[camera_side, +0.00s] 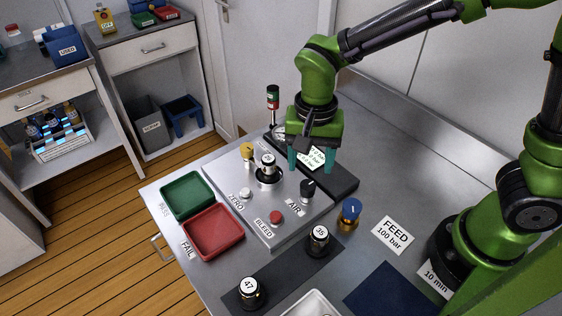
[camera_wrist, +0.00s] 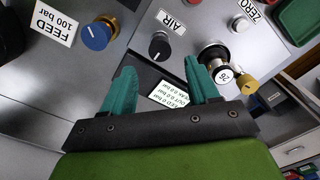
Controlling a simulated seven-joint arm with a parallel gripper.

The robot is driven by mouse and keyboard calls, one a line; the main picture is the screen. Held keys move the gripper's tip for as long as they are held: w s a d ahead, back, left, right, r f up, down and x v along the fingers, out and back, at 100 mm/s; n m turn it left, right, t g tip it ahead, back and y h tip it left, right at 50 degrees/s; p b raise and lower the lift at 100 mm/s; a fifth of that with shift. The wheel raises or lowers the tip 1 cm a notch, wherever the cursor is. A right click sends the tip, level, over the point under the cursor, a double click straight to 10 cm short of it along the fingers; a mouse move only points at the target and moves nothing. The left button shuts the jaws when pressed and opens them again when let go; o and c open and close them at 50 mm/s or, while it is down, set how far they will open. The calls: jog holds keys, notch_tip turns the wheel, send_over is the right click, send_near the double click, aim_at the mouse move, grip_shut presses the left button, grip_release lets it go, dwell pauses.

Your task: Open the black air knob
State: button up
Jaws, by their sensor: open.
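The black air knob (camera_side: 307,190) stands on the grey panel beside the AIR label, and it also shows in the wrist view (camera_wrist: 159,47) with a pale pointer line on its top. My gripper (camera_side: 309,170) is open and empty, with teal fingers pointing down. It is above the back right part of the panel, behind and above the knob. In the wrist view, the fingertips of my gripper (camera_wrist: 160,72) are apart and the knob lies beyond the gap between them. No finger appears to touch the knob.
A blue knob (camera_side: 350,211) stands right of the panel. A red BLEED button (camera_side: 276,217), a white ZERO button (camera_side: 245,193), and a yellow knob (camera_side: 247,149) with a gauge marked 26 (camera_wrist: 222,75) are close by. Gauge 35 (camera_side: 319,238) stands in front.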

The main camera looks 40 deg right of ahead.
aim_at(308, 185)
notch_tip(308, 185, down, 7)
jog(key=shift+r, duration=0.1)
dwell(0.3)
jog(key=c, duration=1)
jog(key=shift+c, duration=0.2)
